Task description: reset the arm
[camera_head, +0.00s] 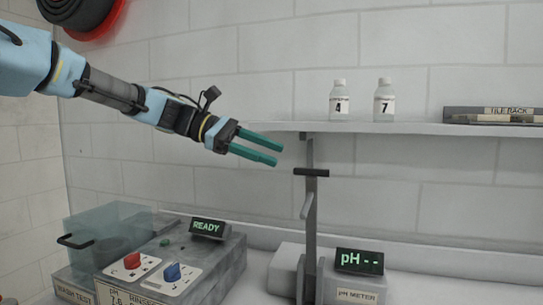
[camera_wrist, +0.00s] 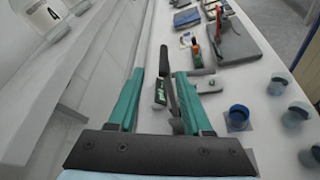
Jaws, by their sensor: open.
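My gripper (camera_head: 279,150) is at the end of my outstretched arm, raised above the bench and pointing right in the head view. Its two teal fingers are apart with nothing between them. The fingers also show in the wrist view (camera_wrist: 160,95), with the bench far beyond them. In the head view the fingertips appear just left of a grey upright stand (camera_head: 311,215) with a dark crossbar; I cannot tell the gap in depth.
A shelf (camera_head: 400,129) holds two white bottles labelled 4 (camera_head: 339,103) and 7 (camera_head: 384,103). Below are a pH meter display (camera_head: 359,262), a grey control box (camera_head: 230,262) reading READY and a clear tank (camera_head: 105,235). A blue-topped container (camera_wrist: 238,117) stands on the bench.

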